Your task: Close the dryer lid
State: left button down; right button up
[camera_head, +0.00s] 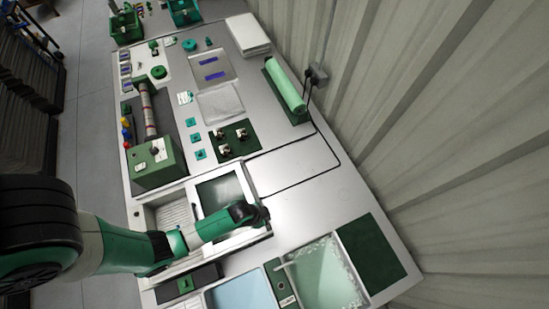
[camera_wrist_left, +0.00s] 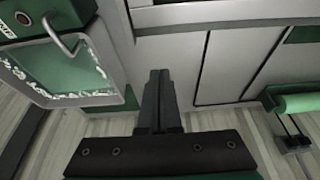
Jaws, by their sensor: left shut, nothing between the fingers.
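The dryer (camera_head: 147,219) is a pale box at the near middle of the bench, with a slatted bed on its left side. A framed panel with a dark window, seemingly its lid (camera_head: 222,188), stands at the right of the bed; its exact angle is hard to tell. My left gripper (camera_head: 264,214) is at the right edge of this panel, partly hidden by my wrist; contact cannot be told. In the left wrist view its fingers (camera_wrist_left: 159,78) are together and empty, with a pale framed edge (camera_wrist_left: 220,14) beyond them. My right gripper is not in view.
A black cable (camera_head: 304,179) runs from the dryer side to a wall plug. Liquid-filled tubs (camera_head: 325,272) and a dark green mat (camera_head: 371,249) lie at the near right. A green roll (camera_head: 285,88) lies near the wall. The bench right of the dryer is bare.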

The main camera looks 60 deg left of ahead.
pick_arm(q)
notch_tip(320, 180, down, 8)
jog(key=b, duration=0.7)
jog(key=shift+a+f, duration=0.1)
jog(key=shift+s+f, duration=0.1)
jog(key=shift+s, duration=0.4)
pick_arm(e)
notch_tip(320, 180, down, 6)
pick_arm(q)
jog(key=shift+s, duration=0.1)
